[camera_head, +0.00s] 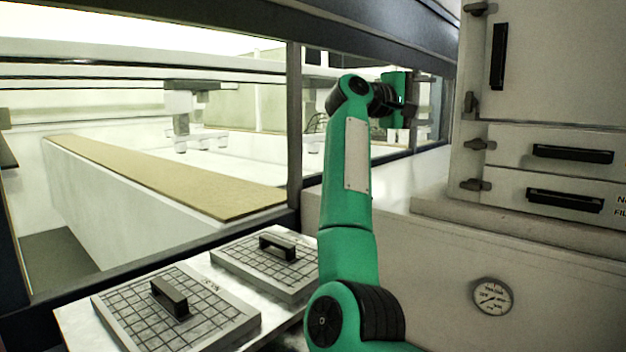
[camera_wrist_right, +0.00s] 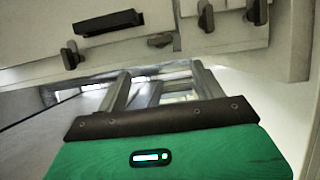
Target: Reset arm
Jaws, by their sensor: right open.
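My right arm (camera_head: 346,175) is green and rises from the bottom of the head view, bending at a black-capped joint near the top. My right gripper (camera_head: 397,137) is at its far end, small and partly behind the wrist, near the dark window frame. In the right wrist view my right gripper (camera_wrist_right: 158,92) shows its grey fingers apart beyond a dark bar, with nothing between them. My left gripper is not in either view.
Two gridded plates with black handles, a near one (camera_head: 215,312) and a far one (camera_head: 290,275), lie on a pale ledge. A tan-topped bench (camera_head: 170,175) is behind the glass. A cabinet with black handles (camera_head: 573,153) and a round gauge (camera_head: 492,296) are at right.

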